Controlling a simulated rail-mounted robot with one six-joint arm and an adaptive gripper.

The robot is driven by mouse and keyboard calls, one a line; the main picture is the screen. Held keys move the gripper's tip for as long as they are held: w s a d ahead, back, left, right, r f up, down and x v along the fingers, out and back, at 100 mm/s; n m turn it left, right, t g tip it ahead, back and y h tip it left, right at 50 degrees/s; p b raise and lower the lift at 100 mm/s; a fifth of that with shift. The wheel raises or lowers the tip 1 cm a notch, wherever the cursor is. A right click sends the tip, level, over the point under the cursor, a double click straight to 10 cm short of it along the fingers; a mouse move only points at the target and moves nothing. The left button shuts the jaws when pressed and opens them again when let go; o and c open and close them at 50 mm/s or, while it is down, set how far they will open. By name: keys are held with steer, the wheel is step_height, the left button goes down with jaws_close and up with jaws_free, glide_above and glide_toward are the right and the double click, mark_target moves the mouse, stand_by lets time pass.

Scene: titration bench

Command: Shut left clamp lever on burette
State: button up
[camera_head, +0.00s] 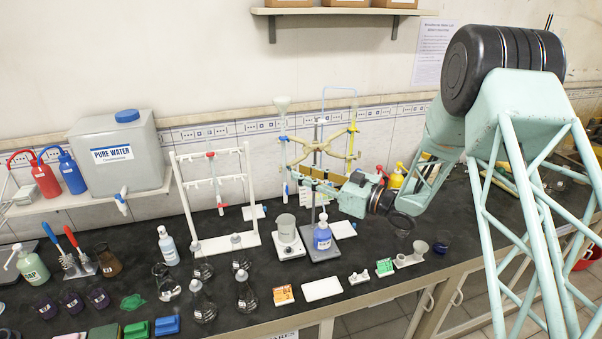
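A yellow double burette clamp (322,146) sits on an upright rod behind my gripper. A burette (283,125) with a funnel top stands upright at the clamp's left end. A second burette (351,148) is at its right end. The left lever is too small to make out, so I cannot tell its position. My gripper (297,177) reaches left from the teal wrist, in front of and below the clamp, with its tips close to the left burette's lower part in the picture. I cannot tell whether it touches anything or how far its fingers are apart.
A white rack (250,190) stands to the left. Yellow bottles (396,180) are behind the wrist. Several flasks stand at the front left. A wall shelf (340,11) is above.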

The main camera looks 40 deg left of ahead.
steer(key=shift+a, duration=0.4)
steer(key=shift+c, duration=0.2)
jaws_close()
